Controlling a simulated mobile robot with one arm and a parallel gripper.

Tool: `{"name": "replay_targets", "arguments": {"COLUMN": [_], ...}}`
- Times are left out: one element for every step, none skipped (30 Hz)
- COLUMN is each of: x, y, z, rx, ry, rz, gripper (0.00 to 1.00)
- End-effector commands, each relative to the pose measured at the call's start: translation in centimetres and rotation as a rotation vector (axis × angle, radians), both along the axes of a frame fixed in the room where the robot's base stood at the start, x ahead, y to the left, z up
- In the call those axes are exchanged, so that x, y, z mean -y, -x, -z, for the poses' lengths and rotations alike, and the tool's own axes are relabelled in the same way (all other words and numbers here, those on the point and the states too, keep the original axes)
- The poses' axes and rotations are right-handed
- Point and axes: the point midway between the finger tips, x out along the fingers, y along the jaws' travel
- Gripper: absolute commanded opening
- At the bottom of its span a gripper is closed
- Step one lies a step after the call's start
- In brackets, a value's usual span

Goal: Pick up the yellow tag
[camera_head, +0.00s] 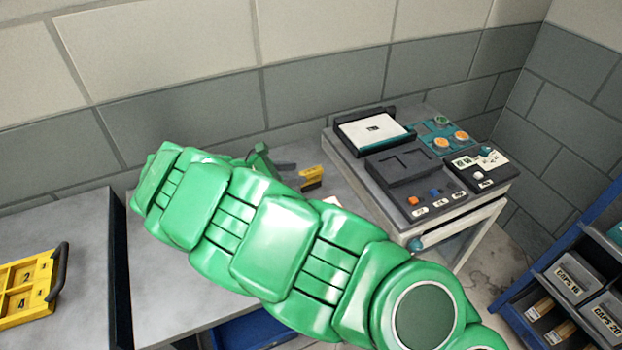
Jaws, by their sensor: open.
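A small yellow piece with a dark lower edge (311,178) lies on the grey bench just behind my green arm. It may be the yellow tag, but it is too small and partly covered to be sure. My arm crosses the middle of the view and hides much of the bench. I cannot make out my gripper's fingers. A small green part (262,159) and a dark grey piece (284,166) show beside the yellow piece; I cannot tell what they belong to.
A yellow numbered tray (28,288) with a dark handle sits at the left. A control unit (400,172) with buttons stands on a stand at the right. A blue rack (535,285) with labelled bins is at the far right. Bare grey bench (165,295) shows left of my arm.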

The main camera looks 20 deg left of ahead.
Motion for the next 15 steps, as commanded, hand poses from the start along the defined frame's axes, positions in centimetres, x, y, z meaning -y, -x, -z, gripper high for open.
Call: {"name": "replay_targets", "arguments": {"x": [0.3, 0.4, 0.5, 0.6, 0.7, 0.9, 1.1, 1.3, 1.6, 1.8, 2.1, 2.4, 2.7, 3.0, 3.3], "y": [-0.3, -0.4, -0.6, -0.7, -0.8, -1.0, -1.2, -1.5, -1.9, -2.2, -2.4, -2.8, -3.1, -3.4, -3.7], "z": [0.2, 0.2, 0.3, 0.4, 0.5, 0.6, 0.7, 0.8, 1.0, 1.2, 1.3, 1.5, 1.7, 1.8, 2.0], "rx": [0.000, -0.001, -0.001, -0.001, -0.001, -0.002, -0.002, -0.002, -0.001, -0.001, -0.002, -0.002, -0.001, -0.001, -0.001], "ry": [0.000, 0.000, -0.001, -0.001, -0.001, -0.001, -0.001, -0.001, 0.000, 0.000, 0.000, 0.000, 0.001, 0.001, 0.002], "rz": [0.001, 0.001, 0.000, 0.000, 0.000, 0.001, 0.001, 0.001, 0.002, 0.002, 0.003, 0.004, 0.005, 0.005, 0.005], "gripper": [0.51, 0.51, 0.51, 0.51, 0.51, 0.51, 0.51, 0.51, 0.51, 0.51, 0.51, 0.51, 0.51, 0.51, 0.51]}}
